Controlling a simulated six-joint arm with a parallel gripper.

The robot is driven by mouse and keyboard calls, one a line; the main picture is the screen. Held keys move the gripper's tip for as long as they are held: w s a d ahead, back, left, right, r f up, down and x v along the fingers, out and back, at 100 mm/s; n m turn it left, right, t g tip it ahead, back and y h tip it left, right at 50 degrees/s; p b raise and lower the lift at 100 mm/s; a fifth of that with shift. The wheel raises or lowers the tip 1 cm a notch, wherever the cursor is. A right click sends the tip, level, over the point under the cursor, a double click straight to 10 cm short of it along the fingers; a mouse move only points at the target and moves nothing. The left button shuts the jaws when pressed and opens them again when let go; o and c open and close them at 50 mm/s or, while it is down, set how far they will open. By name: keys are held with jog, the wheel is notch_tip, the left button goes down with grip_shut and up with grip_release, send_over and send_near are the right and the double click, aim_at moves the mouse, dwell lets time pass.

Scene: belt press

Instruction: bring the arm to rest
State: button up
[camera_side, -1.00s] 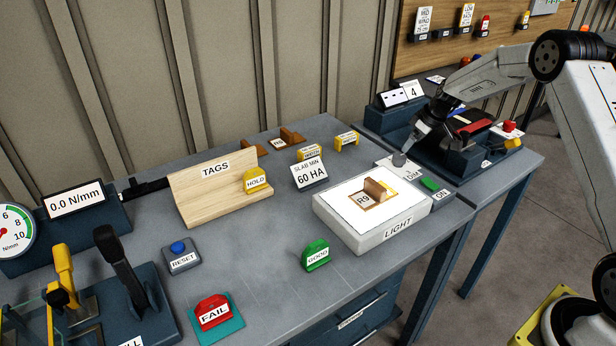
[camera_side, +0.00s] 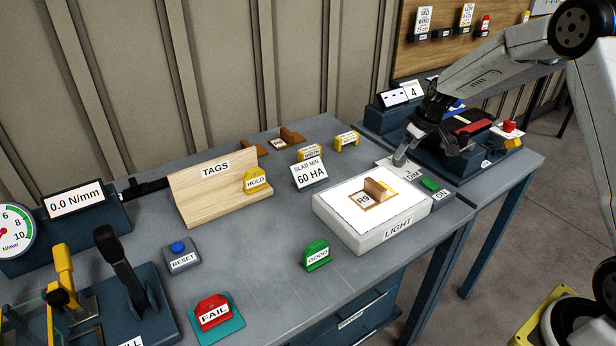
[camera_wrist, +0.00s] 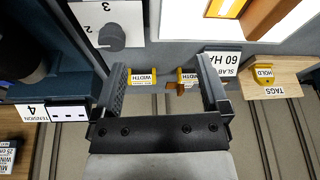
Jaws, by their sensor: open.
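My gripper (camera_side: 424,147) is in the air above the gap between the light box and the blue machine at the right end of the bench in the side view. In the wrist view my gripper (camera_wrist: 166,82) shows its two dark fingers wide apart with nothing held between them. Beyond the fingers, two yellow WIDTH blocks (camera_wrist: 143,77) stand on the bench. The arm reaches in from the right.
The light box (camera_side: 385,228) bears a brown R9 piece (camera_side: 376,189). A wooden TAGS rack (camera_side: 205,193) holds a yellow HOLD tag (camera_side: 256,180). A green GOOD tag (camera_side: 317,256) and a red FAIL tag (camera_side: 213,312) stand nearer. Bare bench lies between them.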

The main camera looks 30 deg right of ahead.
jog(key=s+a+m, duration=0.1)
jog(key=s+a, duration=0.7)
jog(key=s, duration=0.3)
jog(key=s+a+r+m+g+h, duration=0.1)
jog(key=s+a, duration=0.8)
jog(key=s, duration=0.3)
jog(key=shift+s+r, duration=0.25)
jog(key=shift+r, duration=0.05)
